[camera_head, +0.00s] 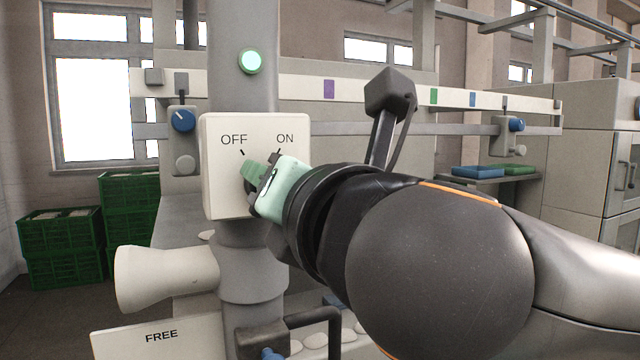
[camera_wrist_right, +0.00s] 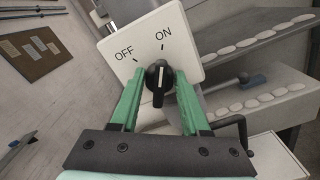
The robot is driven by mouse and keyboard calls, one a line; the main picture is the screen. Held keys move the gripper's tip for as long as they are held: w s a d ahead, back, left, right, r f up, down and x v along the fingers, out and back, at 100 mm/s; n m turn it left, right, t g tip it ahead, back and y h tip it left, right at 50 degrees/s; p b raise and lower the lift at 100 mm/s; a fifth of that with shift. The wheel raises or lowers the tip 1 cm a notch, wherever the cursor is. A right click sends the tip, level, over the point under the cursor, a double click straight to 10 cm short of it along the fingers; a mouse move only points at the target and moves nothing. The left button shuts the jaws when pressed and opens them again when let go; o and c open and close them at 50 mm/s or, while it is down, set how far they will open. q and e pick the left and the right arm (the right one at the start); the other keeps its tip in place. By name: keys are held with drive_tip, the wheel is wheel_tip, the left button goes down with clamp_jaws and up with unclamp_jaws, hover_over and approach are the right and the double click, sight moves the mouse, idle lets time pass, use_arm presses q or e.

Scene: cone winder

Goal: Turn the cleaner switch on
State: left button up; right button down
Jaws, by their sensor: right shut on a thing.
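The cleaner switch is a black knob (camera_wrist_right: 158,78) with a white line, on a pale box (camera_head: 222,190) marked OFF at left and ON at right. In the right wrist view the box (camera_wrist_right: 187,62) is tilted, and the knob's line runs roughly toward the ON mark. I cannot tell surely which end is its pointer. My right gripper (camera_head: 254,172) is shut on the knob, its green fingers on either side of it; it also shows in the wrist view (camera_wrist_right: 159,72). In the head view the fingers mostly hide the knob. My left gripper is out of view.
A lit green lamp (camera_head: 250,61) sits on the column above the box. A pale cone (camera_head: 165,277) and a FREE sign (camera_head: 150,342) are below. A blue knob (camera_head: 184,121) is left of the box. Green crates (camera_head: 62,245) stand at far left.

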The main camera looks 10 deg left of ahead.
idle(0.3)
drive_tip(key=shift+c, duration=1.9)
unclamp_jaws()
